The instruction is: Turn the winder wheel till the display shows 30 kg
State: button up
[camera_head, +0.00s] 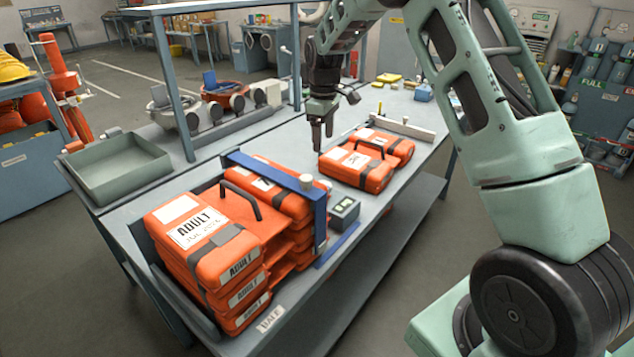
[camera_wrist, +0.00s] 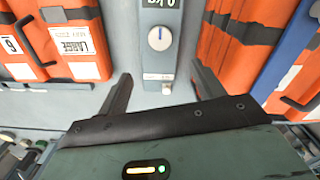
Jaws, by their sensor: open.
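A small grey box with a dark display (camera_head: 344,207) stands beside the blue press frame (camera_head: 318,215) in the head view. In the wrist view the display (camera_wrist: 158,3) is cut by the top edge and appears to read 0 kg. Below it is a round pale knob with a blue mark (camera_wrist: 160,39). My gripper (camera_head: 322,145) hangs above the table, open and empty. In the wrist view my fingers (camera_wrist: 160,72) are apart, on either side below the knob.
Stacked orange ADULT packs (camera_head: 195,235) fill the press at the near end. More orange packs (camera_head: 360,165) lie by my gripper. A grey tray (camera_head: 115,168) is at left, with masks (camera_head: 225,95) behind. The table's far right end holds small yellow and blue items.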

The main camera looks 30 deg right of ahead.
notch_tip(320, 180, down, 15)
jog(key=p, duration=0.4)
jog(key=c, duration=1)
